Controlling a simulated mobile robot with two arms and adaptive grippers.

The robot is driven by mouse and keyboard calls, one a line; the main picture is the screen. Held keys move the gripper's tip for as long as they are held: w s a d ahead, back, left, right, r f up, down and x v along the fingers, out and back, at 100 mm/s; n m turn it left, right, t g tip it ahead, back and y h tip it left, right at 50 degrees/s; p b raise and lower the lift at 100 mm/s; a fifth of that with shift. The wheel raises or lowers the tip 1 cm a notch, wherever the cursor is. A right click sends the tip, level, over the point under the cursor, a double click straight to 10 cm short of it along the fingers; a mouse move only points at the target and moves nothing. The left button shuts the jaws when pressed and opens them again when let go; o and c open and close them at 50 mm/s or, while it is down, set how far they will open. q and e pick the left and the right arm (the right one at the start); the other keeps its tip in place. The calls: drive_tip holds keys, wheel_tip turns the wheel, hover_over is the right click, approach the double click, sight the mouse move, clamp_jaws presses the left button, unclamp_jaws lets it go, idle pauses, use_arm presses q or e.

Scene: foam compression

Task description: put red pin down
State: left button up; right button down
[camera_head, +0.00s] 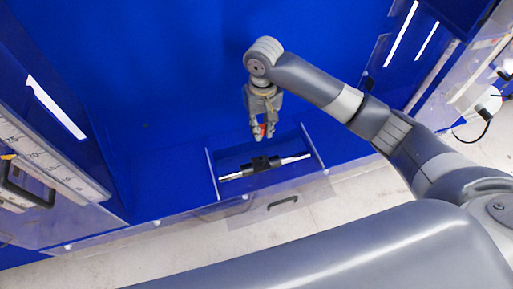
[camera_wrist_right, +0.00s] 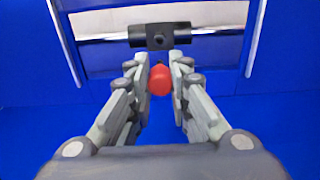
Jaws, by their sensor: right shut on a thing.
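The red pin (camera_wrist_right: 160,79) shows as a round red head between the fingers of my right gripper (camera_wrist_right: 161,85) in the right wrist view. My right gripper (camera_head: 264,134) is shut on it. In the head view, only a small red patch of the pin (camera_head: 262,130) shows between the fingers, and the rest is hidden. The gripper points down over the blue surface, just behind the framed area with the black clamp. I cannot tell whether the pin touches the surface. My left gripper is not in view.
A black block on a silver rod (camera_head: 286,161) lies just in front of the gripper, between clear side walls. A clear front panel with a black handle (camera_head: 283,202) stands nearer. Blue floor (camera_head: 180,165) is free at the left. Clear walls stand on both sides.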

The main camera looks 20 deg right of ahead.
wheel_tip(320, 180, down, 3)
drive_tip(key=shift+w+r, duration=0.1)
drive_tip(key=shift+r, duration=0.05)
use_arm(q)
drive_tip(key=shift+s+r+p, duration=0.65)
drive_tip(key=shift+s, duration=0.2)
use_arm(e)
drive_tip(key=shift+s+f, duration=0.15)
drive_tip(key=shift+f, duration=1.85)
drive_tip(key=shift+s+f, duration=0.1)
drive_tip(key=shift+f, duration=1.9)
drive_tip(key=c, duration=1.5)
unclamp_jaws()
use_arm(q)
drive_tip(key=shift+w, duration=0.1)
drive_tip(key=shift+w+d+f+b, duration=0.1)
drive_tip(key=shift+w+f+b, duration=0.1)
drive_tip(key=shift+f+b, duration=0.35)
use_arm(e)
wheel_tip(320, 180, up, 13)
drive_tip(key=shift+r, duration=0.1)
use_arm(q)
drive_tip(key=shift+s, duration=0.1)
